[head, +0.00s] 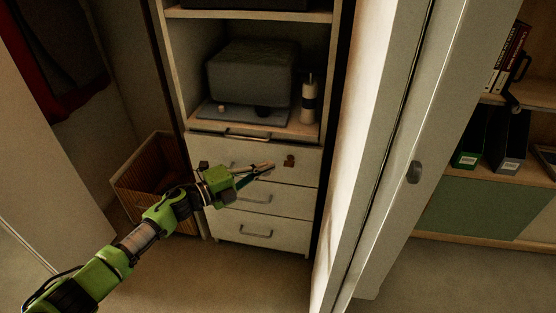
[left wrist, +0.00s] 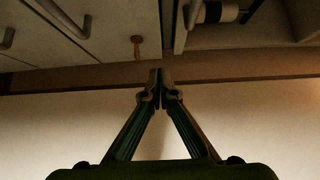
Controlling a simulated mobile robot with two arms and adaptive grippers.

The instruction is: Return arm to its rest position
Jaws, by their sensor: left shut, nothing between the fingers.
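My left arm, green and black, comes in from the lower left in the head view. Its gripper (head: 266,167) is in front of the top drawer of a white drawer unit (head: 215,153). In the left wrist view the fingers (left wrist: 160,78) meet at their tips, shut with nothing between them. Whether the fingertips touch the drawer front cannot be told. My right gripper is not in view.
A grey case (head: 250,72) and a bottle (head: 308,103) sit on the shelf above the drawers. A wicker basket (head: 140,181) stands left of the unit, partly behind my arm. A white door (head: 385,150) stands to the right. Carpet in front is clear.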

